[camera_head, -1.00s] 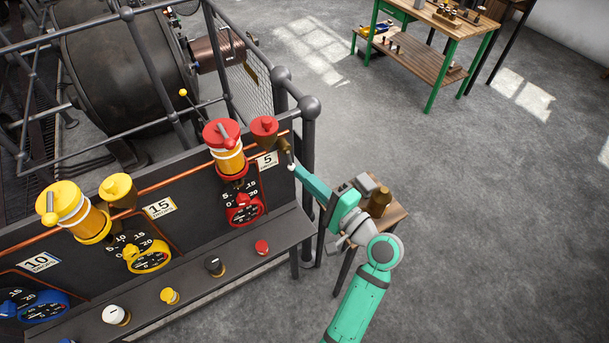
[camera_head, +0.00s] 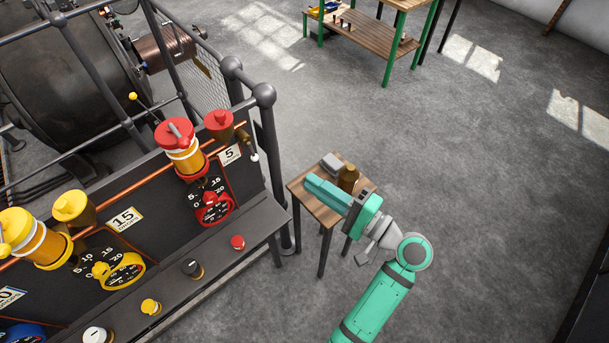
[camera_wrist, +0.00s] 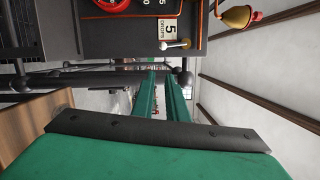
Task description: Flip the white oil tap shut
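The white oil tap (camera_head: 254,157) is a small lever with a white ball end, below the red cup by the "5" card at the panel's right end. In the wrist view the white-ended lever (camera_wrist: 176,45) sticks out sideways beneath the "5 drops" card, above the fingertips. My gripper (camera_head: 310,182) is to the right of the tap and lower in the head view, over the small wooden table and apart from the tap. Its two green fingers (camera_wrist: 161,78) run parallel with a narrow empty gap between them.
The small table (camera_head: 323,213) bears a brown bottle (camera_head: 348,178) and a grey block (camera_head: 331,162), close to my gripper. A railing post (camera_head: 264,96) stands just behind the tap. The panel's sloping shelf (camera_head: 215,250) carries several coloured knobs. Open floor lies to the right.

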